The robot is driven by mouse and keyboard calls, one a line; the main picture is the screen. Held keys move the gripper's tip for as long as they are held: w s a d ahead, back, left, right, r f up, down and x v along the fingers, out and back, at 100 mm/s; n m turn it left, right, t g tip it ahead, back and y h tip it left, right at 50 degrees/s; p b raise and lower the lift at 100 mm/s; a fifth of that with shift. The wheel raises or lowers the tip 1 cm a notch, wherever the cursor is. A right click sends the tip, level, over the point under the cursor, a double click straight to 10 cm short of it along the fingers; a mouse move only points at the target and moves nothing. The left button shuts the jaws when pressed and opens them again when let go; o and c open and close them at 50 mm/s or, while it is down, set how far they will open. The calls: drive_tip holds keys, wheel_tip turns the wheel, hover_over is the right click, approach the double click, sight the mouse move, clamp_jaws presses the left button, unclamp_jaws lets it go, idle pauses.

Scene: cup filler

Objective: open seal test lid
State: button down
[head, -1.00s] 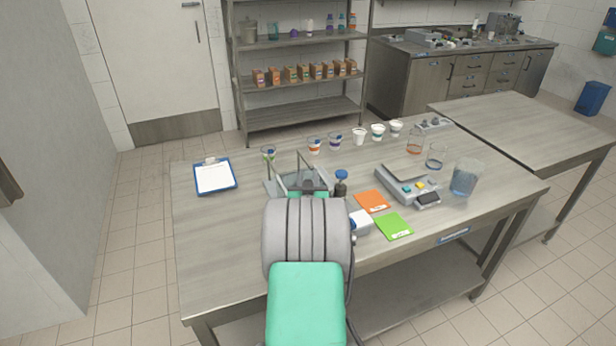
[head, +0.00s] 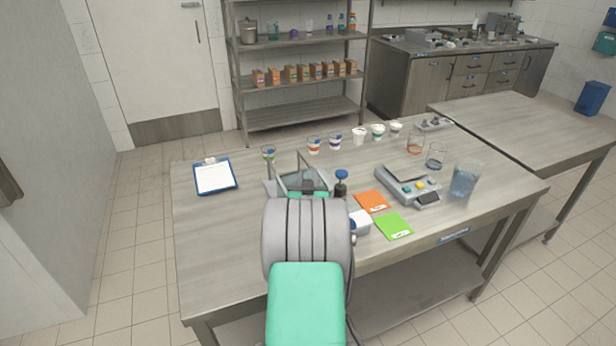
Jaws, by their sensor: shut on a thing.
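The seal test unit (head: 272,189) is a grey box with clear walls and thin upright bars, standing on the near table left of centre. Its lid cannot be clearly told apart from the clear walls and the bars, so I cannot tell how far it is open. My gripper (head: 309,187) shows only as a small dark part at the unit's near side, beyond my grey and green arm. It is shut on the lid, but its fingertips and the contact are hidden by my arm.
A blue-capped bottle (head: 341,178) stands close right of the unit. Orange (head: 373,201) and green (head: 393,226) cards, a grey button device (head: 407,186) and a water jug (head: 464,180) are farther right. Cups (head: 335,141) line the back. A clipboard (head: 214,177) lies left; the table's front left is bare.

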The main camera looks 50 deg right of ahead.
drive_tip(key=shift+w+d+f+b, duration=0.1)
drive_tip(key=shift+w+f+b, duration=0.1)
drive_tip(key=shift+b, duration=0.15)
drive_tip(key=w+b, duration=0.1)
drive_tip(key=w+d+b, duration=0.1)
drive_tip(key=w+b, duration=0.1)
drive_tip(key=shift+d, duration=0.3)
drive_tip(key=shift+d+r, duration=0.1)
drive_tip(key=shift+r, duration=0.15)
drive_tip(key=c, duration=1.1)
unclamp_jaws()
drive_tip(key=shift+c, duration=0.2)
